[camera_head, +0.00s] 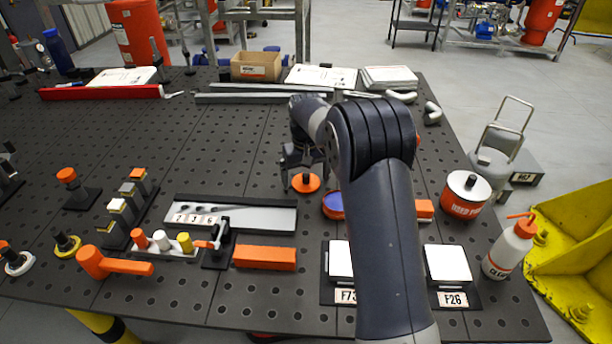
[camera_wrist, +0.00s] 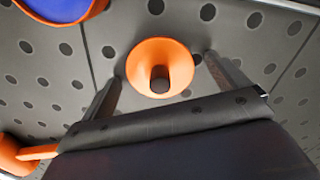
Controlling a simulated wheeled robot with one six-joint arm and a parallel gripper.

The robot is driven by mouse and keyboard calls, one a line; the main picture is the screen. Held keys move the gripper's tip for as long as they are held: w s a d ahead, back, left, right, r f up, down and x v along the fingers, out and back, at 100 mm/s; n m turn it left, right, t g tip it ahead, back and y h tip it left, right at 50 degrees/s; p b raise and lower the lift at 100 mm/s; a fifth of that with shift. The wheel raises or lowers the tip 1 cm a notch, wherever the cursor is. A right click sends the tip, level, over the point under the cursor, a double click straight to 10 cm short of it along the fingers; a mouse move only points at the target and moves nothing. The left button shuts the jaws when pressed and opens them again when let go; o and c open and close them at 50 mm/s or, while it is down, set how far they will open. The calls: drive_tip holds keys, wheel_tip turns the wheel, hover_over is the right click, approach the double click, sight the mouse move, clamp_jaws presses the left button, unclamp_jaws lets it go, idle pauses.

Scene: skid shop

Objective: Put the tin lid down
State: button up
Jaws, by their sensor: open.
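The tin lid is an orange disc with a dark knob (camera_head: 305,184), on the dark perforated bench (camera_head: 200,150) left of my forearm. In the wrist view the lid (camera_wrist: 178,58) appears to lie flat on the bench, knob facing the camera. My gripper (camera_head: 304,166) is directly above the lid. In the wrist view, the two fingers of my gripper (camera_wrist: 162,68) stand wide apart on either side of the lid, clear of the knob. A round orange-rimmed piece with a blue inside (camera_head: 333,207) sits just right of the lid, partly hidden by my arm.
A red tin with a pale top (camera_head: 464,196) and a white squeeze bottle (camera_head: 508,248) stand at the right edge. A grey tray (camera_head: 260,216), an orange block (camera_head: 265,257) and an orange mallet (camera_head: 110,264) lie in front. Bare bench lies left of the lid.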

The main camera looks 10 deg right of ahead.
sight(306, 174)
drive_tip(key=shift+r, duration=0.1)
wheel_tip(306, 174, up, 12)
idle(0.5)
wheel_tip(306, 174, down, 13)
drive_tip(key=shift+r, duration=2.35)
